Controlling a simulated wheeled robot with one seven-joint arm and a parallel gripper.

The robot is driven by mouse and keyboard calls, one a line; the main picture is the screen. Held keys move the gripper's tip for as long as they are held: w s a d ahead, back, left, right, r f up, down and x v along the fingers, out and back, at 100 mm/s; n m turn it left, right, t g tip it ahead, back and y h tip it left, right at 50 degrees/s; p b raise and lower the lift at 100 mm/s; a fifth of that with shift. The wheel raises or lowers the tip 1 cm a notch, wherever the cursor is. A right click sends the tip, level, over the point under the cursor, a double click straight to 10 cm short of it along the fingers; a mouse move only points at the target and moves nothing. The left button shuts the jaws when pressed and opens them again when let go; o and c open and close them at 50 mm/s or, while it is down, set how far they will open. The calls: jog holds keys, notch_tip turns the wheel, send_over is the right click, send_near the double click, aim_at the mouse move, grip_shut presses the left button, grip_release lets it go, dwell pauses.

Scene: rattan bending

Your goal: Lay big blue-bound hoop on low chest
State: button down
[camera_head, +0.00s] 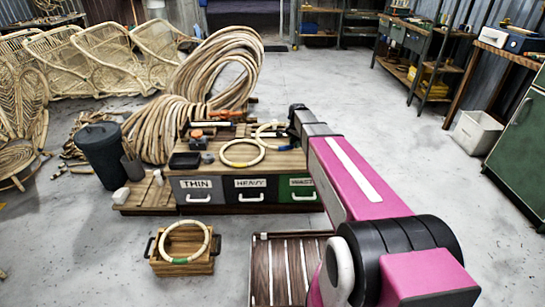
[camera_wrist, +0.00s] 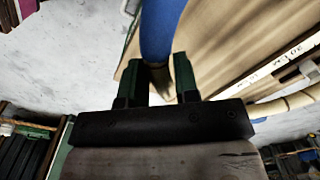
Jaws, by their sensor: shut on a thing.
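The blue binding of a rattan hoop (camera_wrist: 162,28) runs between the green fingers of my gripper (camera_wrist: 157,78) in the wrist view. My gripper is shut on this blue-bound part. In the head view my arm reaches over the right part of the low chest (camera_head: 221,182), whose drawer fronts read THIN, HEAVY and WASTE. Pale hoop curves (camera_head: 268,128) show just left of my gripper's end, partly hidden by it. Another pale hoop (camera_head: 242,164) with a yellow patch lies at the chest top's front. I cannot tell whether the held hoop touches the chest.
A green-bound hoop (camera_head: 183,262) rests on a small wooden crate (camera_head: 183,268) on the floor. A slatted wooden piece (camera_head: 274,280) lies beside my arm. Big rattan coils (camera_head: 215,70) stand behind the chest. A dark bin (camera_head: 101,155) stands left.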

jog(key=d+f+m, duration=0.1)
jog(key=d+f, duration=0.3)
jog(key=d, duration=0.1)
jog(key=d+f+m, duration=0.1)
jog(key=d+f, duration=0.4)
jog(key=shift+f, duration=2)
jog(key=shift+f, duration=0.1)
jog(key=c, duration=0.9)
grip_release()
jog(key=shift+o, duration=0.2)
